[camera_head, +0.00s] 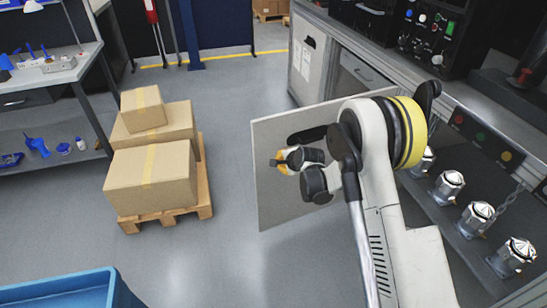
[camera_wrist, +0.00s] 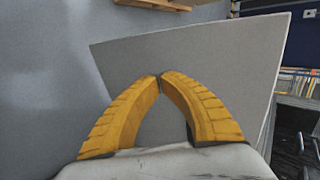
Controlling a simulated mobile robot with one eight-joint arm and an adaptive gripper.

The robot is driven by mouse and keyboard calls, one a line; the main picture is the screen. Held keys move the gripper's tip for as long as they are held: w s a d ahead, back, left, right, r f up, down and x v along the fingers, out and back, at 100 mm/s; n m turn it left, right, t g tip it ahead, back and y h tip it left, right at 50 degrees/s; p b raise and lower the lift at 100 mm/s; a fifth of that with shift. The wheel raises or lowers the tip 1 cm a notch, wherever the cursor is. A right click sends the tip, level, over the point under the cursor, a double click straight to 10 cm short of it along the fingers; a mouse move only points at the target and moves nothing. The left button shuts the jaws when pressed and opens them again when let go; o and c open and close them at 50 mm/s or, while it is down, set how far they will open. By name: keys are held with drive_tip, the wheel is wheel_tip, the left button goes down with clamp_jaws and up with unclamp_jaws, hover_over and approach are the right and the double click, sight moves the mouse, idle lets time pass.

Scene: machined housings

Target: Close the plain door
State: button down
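The plain door (camera_head: 268,205) is a flat grey panel standing swung out from the workbench on the right, over the floor. My arm hides much of its right side and its hinge edge. In the wrist view the door (camera_wrist: 220,55) fills the middle, behind my fingers. My gripper (camera_wrist: 160,76) has its two yellow fingers shut, tips together, with nothing seen between them. In the head view my gripper (camera_head: 280,163) is in front of the door's face; whether it touches the panel cannot be told.
Metal housings (camera_head: 474,217) stand in a row on the shelf at right. A grey cabinet (camera_head: 309,58) with papers is behind the door. Boxes (camera_head: 150,178) on a pallet stand at left, and a blue bin (camera_head: 70,290) at lower left. Floor between boxes and door is clear.

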sight(267, 157)
drive_tip(key=b+x, duration=0.1)
drive_tip(key=x, duration=0.2)
drive_tip(key=b+x, duration=0.2)
drive_tip(key=x, duration=0.2)
drive_tip(key=w+r+b+x, duration=0.1)
drive_tip(key=b+x, duration=0.1)
drive_tip(key=x, duration=0.2)
drive_tip(key=shift+w+a, duration=0.2)
drive_tip(key=shift+a, duration=0.1)
drive_tip(key=shift+w+a, duration=0.2)
drive_tip(key=shift+w, duration=0.25)
drive_tip(key=shift+r, duration=0.1)
drive_tip(key=shift+a, duration=0.1)
